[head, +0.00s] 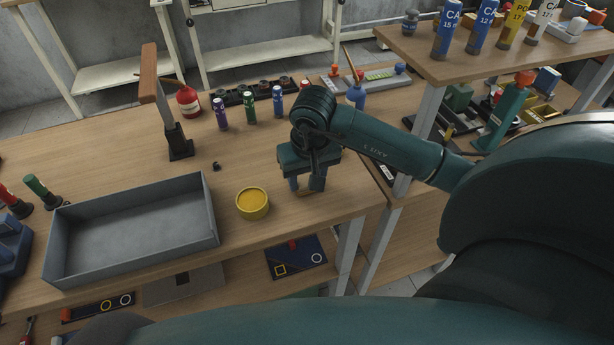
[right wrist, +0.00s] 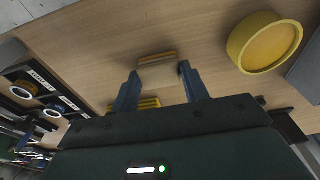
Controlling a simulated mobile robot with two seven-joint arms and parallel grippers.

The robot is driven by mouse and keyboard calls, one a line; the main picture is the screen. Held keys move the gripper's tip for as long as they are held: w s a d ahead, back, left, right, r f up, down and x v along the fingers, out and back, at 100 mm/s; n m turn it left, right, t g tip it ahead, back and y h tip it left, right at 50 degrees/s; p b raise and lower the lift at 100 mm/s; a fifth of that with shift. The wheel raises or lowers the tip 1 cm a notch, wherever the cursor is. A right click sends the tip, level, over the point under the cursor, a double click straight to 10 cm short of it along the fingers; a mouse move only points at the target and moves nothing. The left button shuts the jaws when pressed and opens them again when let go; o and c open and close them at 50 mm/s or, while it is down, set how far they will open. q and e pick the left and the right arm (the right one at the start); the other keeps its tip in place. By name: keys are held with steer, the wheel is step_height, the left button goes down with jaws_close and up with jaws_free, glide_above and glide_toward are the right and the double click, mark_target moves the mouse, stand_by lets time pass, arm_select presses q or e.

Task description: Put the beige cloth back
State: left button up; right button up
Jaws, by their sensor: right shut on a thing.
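My right gripper (head: 307,186) reaches down over the wooden table, just right of the round yellow dish. In the right wrist view its two blue fingers (right wrist: 160,85) are shut on a small folded beige cloth (right wrist: 162,75), which has an orange-brown edge. In the head view only a sliver of the cloth (head: 305,193) shows low between the fingers. Whether it touches the tabletop is hard to tell. My left gripper is not in view.
The yellow dish (head: 252,203) stands close beside the gripper, with a grey open tray (head: 133,270) further left. Several small bottles, including a green one (head: 250,109), stand behind. A raised shelf (head: 440,68) with labelled cylinders is at the right. The table's front edge is near.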

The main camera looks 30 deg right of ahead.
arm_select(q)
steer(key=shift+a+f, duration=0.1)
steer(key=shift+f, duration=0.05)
arm_select(e)
steer(key=o, duration=0.9)
steer(key=shift+f, duration=0.1)
steer(key=shift+r+p, duration=0.5)
steer(key=shift+p, duration=0.05)
steer(key=r+p, duration=0.2)
steer(key=r, duration=0.1)
steer(key=r+p, duration=0.1)
steer(key=r, duration=0.1)
steer(key=shift+s+r, duration=0.2)
steer(key=shift+s, duration=0.15)
arm_select(q)
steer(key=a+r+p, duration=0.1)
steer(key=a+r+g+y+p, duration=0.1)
steer(key=p, duration=0.1)
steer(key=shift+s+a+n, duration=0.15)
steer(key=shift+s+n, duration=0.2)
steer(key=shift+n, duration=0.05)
arm_select(e)
steer(key=r, duration=0.4)
steer(key=s+r, duration=0.1)
steer(key=r, duration=0.1)
steer(key=shift+a, duration=0.2)
steer(key=shift+f, duration=0.1)
